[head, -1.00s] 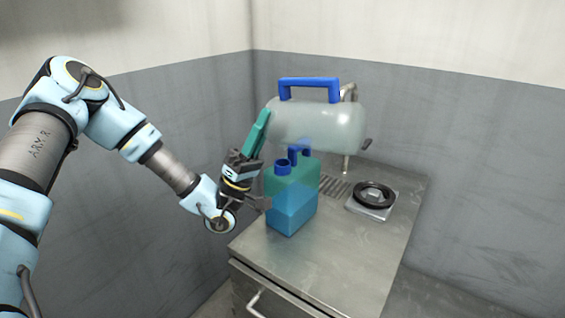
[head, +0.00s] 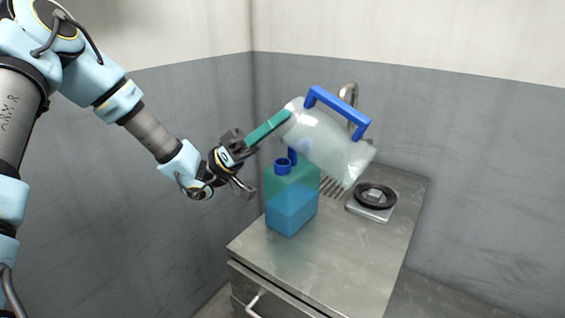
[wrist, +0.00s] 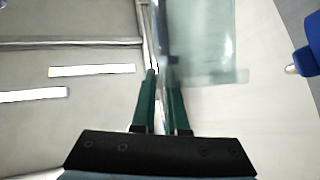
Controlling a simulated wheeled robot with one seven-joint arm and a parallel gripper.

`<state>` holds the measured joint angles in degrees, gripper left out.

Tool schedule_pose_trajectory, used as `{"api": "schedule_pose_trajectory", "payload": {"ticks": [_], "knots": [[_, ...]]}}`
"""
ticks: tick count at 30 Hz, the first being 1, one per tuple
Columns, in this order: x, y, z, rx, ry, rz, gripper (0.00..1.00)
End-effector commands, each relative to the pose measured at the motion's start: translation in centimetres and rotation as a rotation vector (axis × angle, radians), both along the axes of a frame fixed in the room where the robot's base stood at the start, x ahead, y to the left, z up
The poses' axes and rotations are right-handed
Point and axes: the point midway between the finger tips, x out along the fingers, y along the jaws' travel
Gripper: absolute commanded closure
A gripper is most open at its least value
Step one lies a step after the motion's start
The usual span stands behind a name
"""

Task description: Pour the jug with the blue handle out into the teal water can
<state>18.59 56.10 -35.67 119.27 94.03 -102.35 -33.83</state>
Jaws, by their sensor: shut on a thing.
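The jug (head: 325,146) is pale and translucent with a blue handle (head: 345,110). It hangs tilted above the counter, its left end high and its right end low. My gripper (head: 286,118) is shut on its upper left end; the wrist view shows the jug's clear wall (wrist: 205,45) at my green fingers (wrist: 160,85). I see no coloured liquid in the jug, and its mouth cannot be made out. The teal water can (head: 283,182) stands upright on the counter below and left of the jug. Its blue neck (head: 283,165) faces up, and blue liquid fills its lower part.
The metal counter (head: 310,262) has a drain grille and a tap (head: 348,94) behind the jug. A scale (head: 370,212) with a black ring (head: 376,195) on it stands to the right. The counter's front is clear. Grey walls close in behind.

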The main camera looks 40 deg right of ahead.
Motion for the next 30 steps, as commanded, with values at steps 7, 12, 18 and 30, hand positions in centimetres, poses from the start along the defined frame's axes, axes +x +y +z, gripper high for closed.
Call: {"api": "schedule_pose_trajectory", "payload": {"ticks": [7, 12, 18, 30], "knots": [[-0.9, -0.2, 0.4, 0.029, -0.140, -0.001, 1.00], [-1.5, -0.3, 0.6, 0.050, -0.233, 0.000, 1.00], [-1.9, -0.4, 0.6, 0.063, -0.294, -0.001, 1.00], [-2.0, -0.4, 0.9, 0.067, -0.315, -0.001, 1.00]]}}
